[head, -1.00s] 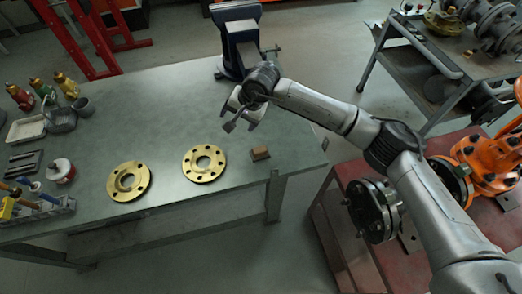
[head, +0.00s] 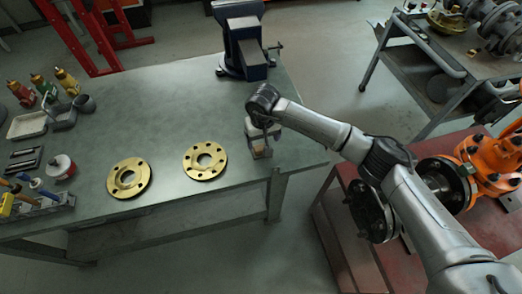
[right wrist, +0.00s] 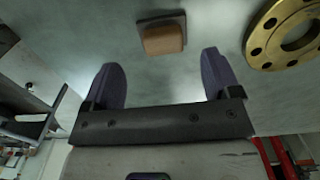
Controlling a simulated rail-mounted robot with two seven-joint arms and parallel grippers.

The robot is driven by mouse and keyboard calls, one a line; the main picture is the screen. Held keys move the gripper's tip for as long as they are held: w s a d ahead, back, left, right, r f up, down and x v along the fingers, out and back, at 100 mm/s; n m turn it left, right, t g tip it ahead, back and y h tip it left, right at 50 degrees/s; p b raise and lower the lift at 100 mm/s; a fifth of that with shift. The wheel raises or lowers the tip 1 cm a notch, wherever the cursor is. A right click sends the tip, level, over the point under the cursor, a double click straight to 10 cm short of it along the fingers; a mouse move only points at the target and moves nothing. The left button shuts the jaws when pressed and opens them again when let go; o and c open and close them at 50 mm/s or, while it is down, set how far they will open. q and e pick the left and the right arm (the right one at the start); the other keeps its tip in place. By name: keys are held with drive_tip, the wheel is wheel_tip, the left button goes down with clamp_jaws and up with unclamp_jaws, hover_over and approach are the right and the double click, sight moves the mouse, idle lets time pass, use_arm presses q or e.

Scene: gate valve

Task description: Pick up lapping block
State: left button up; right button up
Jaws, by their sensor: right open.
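The lapping block (right wrist: 163,39) is a small brown block with a thin grey layer beneath. It lies on the green-grey bench top (head: 130,120) near its front right corner. In the right wrist view it sits beyond my fingertips, centred between them. My right gripper (right wrist: 160,68) is open and empty, pointing down towards the block. In the head view my right gripper (head: 260,146) is over the block and hides most of it. I cannot tell the exact gap between them. My left gripper is not in view.
Two brass flanges (head: 205,161) (head: 129,178) lie left of the block. A blue vise (head: 242,45) stands at the bench's back right. Bottles, trays and a tool rack (head: 40,207) crowd the left end. A red cart (head: 330,225) stands right of the bench.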

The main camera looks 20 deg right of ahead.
sight(262, 149)
drive_tip(key=shift+a+f+b, duration=0.15)
drive_tip(key=shift+f+b, duration=0.15)
drive_tip(key=shift+f, duration=2.85)
drive_tip(key=shift+c, duration=0.2)
drive_tip(key=c, duration=1.1)
drive_tip(key=shift+r, duration=0.1)
drive_tip(key=shift+c, duration=0.2)
